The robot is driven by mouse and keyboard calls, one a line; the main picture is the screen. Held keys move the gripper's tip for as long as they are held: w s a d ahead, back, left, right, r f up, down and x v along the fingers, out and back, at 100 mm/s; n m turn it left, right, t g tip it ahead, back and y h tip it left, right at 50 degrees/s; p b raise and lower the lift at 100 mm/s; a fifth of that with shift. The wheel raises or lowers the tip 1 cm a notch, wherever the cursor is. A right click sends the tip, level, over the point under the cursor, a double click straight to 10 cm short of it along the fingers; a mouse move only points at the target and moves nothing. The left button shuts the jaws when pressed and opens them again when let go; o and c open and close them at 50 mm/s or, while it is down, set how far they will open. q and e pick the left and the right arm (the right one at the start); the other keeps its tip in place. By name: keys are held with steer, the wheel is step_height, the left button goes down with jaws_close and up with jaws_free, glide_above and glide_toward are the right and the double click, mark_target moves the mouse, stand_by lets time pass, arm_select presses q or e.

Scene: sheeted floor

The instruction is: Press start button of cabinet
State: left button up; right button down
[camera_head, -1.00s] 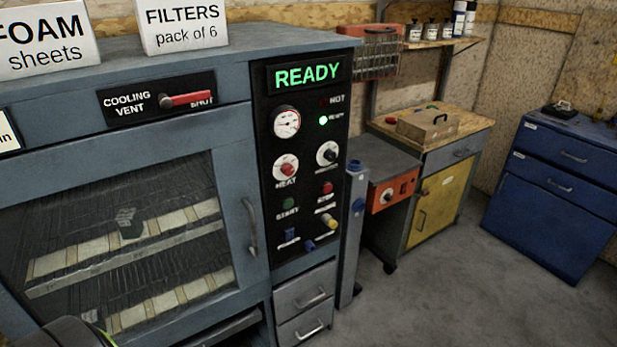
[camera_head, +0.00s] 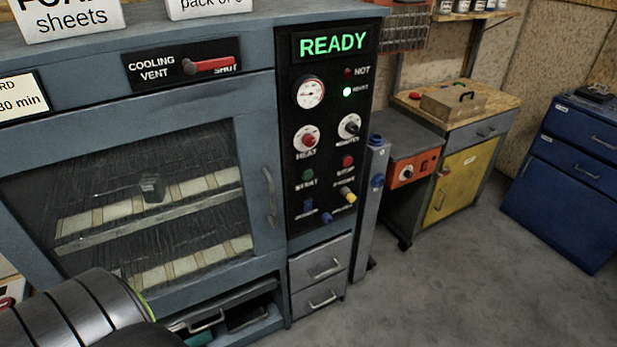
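The blue-grey cabinet (camera_head: 262,120) stands in front of me, its glazed door closed over two racks. To the right of the door is a black control panel (camera_head: 330,120) with a green READY display (camera_head: 333,42). The green start button (camera_head: 307,175) is in the panel's lower left, above its START label. A red button (camera_head: 348,161) is to its right. A dark, banded rounded part, probably my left arm (camera_head: 85,315), shows at the lower left, before the cabinet. Neither gripper is in view, and nothing of mine touches the panel.
A red cooling vent lever (camera_head: 212,65) sits above the door. Grey drawers (camera_head: 320,275) are below the panel. A grey post (camera_head: 371,195), an orange unit (camera_head: 412,171) and a yellow-doored bench (camera_head: 462,185) stand right. A blue cabinet (camera_head: 560,185) is far right. Floor (camera_head: 450,280) is clear.

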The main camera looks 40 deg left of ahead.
arm_select(q)
jaws_close()
stand_by(1.4)
